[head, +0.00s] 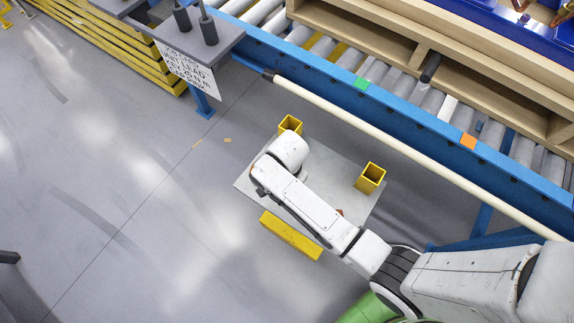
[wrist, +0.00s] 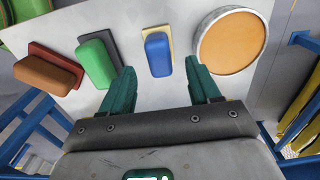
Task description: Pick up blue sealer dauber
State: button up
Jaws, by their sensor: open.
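The blue sealer dauber (wrist: 158,56) shows in the wrist view as a rounded blue block with a pale yellow edge beside it. It lies on a light grey plate (wrist: 140,17), between a green block and a round orange disc. My gripper (wrist: 160,72) is open, its two green fingers spread apart. In the picture the dauber sits between and just beyond the fingertips; I cannot tell whether they touch it. In the head view my arm covers the dauber and the gripper; the grey plate (head: 340,165) shows around the arm.
Beside the dauber are a green block (wrist: 98,62), a brown-orange block (wrist: 46,72) and the orange disc (wrist: 231,42). Yellow square posts (head: 371,177) rise from the plate. A blue-railed roller conveyor (head: 430,115) and a long pale pole (head: 400,155) lie behind.

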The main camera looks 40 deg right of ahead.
jog(key=shift+a+f, duration=0.15)
jog(key=shift+f, duration=2.1)
jog(key=shift+s, duration=0.1)
jog(key=shift+c, duration=0.3)
jog(key=c, duration=1)
jog(key=shift+r, duration=0.1)
jog(key=shift+r, duration=0.5)
jog(key=s+r, duration=0.8)
jog(key=s, duration=0.1)
jog(key=s+r, duration=0.4)
jog(key=s, duration=0.1)
jog(key=shift+d, duration=0.4)
jog(key=shift+f, duration=0.1)
